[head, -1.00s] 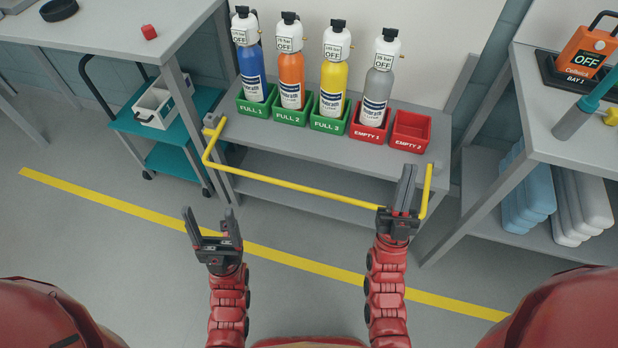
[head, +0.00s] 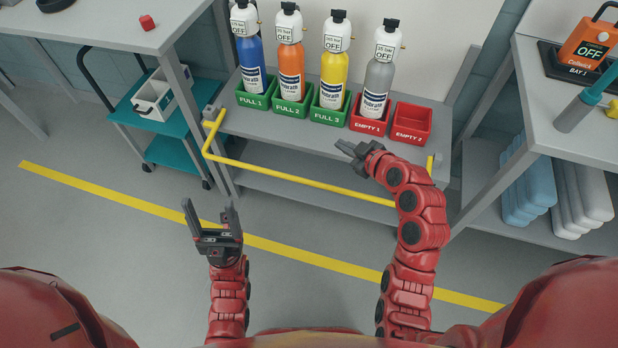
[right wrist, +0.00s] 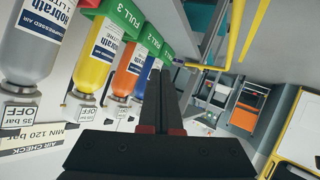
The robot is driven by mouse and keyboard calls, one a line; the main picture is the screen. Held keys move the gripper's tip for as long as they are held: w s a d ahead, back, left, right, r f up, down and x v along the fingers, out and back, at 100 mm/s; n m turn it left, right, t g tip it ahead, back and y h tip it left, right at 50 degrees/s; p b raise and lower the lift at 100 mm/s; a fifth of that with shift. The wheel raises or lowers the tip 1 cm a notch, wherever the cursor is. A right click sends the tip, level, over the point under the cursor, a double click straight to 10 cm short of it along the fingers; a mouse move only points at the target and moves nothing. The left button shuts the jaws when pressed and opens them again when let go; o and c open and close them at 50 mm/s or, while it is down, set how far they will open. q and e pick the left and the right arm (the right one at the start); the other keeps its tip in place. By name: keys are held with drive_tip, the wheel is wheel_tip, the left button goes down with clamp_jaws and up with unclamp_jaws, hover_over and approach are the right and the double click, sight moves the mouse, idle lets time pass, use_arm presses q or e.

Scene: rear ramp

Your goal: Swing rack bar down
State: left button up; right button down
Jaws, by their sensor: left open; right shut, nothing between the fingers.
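The yellow rack bar (head: 290,178) runs along the front of the cylinder rack (head: 270,124), below its top shelf's front edge. Its left arm joins a grey mount at the rack's left end; my right arm hides part of its right end. My right gripper (head: 346,150) is shut and empty, pointing left near the front edge of the top shelf, above the bar in the picture. Its closed fingers (right wrist: 160,75) show in the right wrist view. My left gripper (head: 212,208) is open and empty, in front of the bar's left part.
Blue, orange, yellow and grey cylinders (head: 376,80) stand in green and red holders on the rack; the rightmost red holder (head: 412,123) is empty. A teal trolley (head: 180,125) stands left, a grey bench (head: 560,130) right. Floor in front is clear.

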drive_tip(key=s+a+f+n+g+y, duration=0.1)
drive_tip(key=s+a+n+g, duration=0.2)
drive_tip(key=s+n+g, duration=0.35)
drive_tip(key=shift+m+t, duration=0.55)
drive_tip(key=shift+t, duration=0.2)
drive_tip(key=x, duration=0.4)
drive_tip(key=s+d+f+x, duration=0.1)
drive_tip(key=x, duration=0.3)
drive_tip(key=f+x, duration=0.1)
drive_tip(key=x, duration=0.3)
drive_tip(key=shift+f, duration=0.3)
drive_tip(key=shift+d, duration=0.1)
